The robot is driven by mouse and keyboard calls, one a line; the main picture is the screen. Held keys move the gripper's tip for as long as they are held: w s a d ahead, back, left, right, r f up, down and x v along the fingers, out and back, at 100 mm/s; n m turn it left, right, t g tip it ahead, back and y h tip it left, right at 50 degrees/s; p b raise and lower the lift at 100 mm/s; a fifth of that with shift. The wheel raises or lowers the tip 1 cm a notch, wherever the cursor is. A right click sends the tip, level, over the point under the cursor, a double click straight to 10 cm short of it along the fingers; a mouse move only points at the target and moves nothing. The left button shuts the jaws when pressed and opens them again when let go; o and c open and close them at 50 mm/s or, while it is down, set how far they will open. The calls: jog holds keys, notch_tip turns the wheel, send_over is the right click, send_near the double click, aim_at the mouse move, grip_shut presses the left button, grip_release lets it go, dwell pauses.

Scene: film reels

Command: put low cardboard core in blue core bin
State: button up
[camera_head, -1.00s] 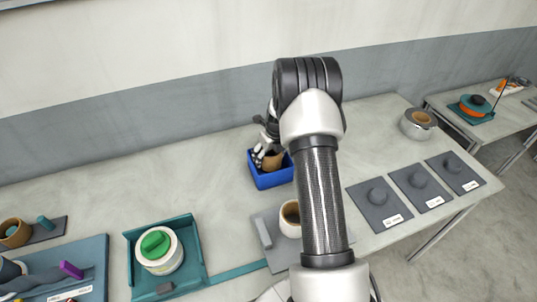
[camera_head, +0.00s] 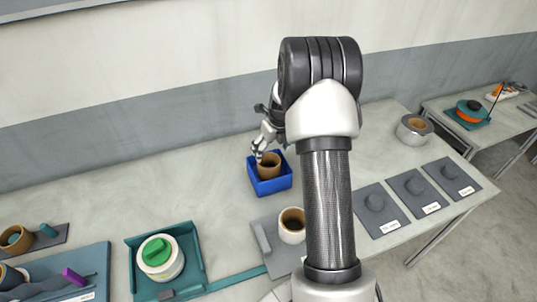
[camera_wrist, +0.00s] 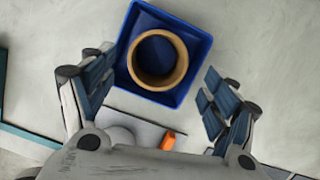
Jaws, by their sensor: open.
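The low cardboard core (camera_head: 269,166) is a short brown ring standing upright inside the blue core bin (camera_head: 272,186). In the wrist view the core (camera_wrist: 183,62) sits within the walls of the bin (camera_wrist: 196,34), with bare blue floor around it. My gripper (camera_wrist: 160,91) is open and empty, its fingers spread on either side at the bin's near edge. In the head view my gripper (camera_head: 262,148) is above and behind the bin, apart from the core as far as I can see.
A white cup-like roll with a brown core (camera_head: 292,225) stands on a grey plate in front of the bin. A teal tray (camera_head: 195,262) holds a white roll with a green top. Grey plates with knobs (camera_head: 375,203) lie to the right. The table behind the bin is clear.

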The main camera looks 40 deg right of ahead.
jog(key=s+a+r+n, duration=0.5)
jog(key=a+r+n, duration=0.3)
jog(key=r, duration=0.2)
jog(key=s+a+r+n, duration=0.5)
jog(key=a+r+n, duration=0.35)
jog(key=r, duration=0.25)
jog(key=s+a+r+n, duration=0.1)
jog(key=s+a+n, duration=0.2)
jog(key=s+n, duration=0.3)
jog(key=s+a+n+t, duration=0.1)
jog(key=s+a+n, duration=0.3)
jog(key=s+n, duration=0.3)
jog(key=s+a+r+n, duration=0.1)
jog(key=s+a+n, duration=0.2)
jog(key=s+n, duration=0.4)
jog(key=shift+s+a+r, duration=0.15)
jog(key=shift+s+r, duration=0.15)
jog(key=shift+s, duration=0.1)
notch_tip(320, 180, down, 6)
jog(key=b, duration=0.5)
jog(key=shift+r, duration=0.2)
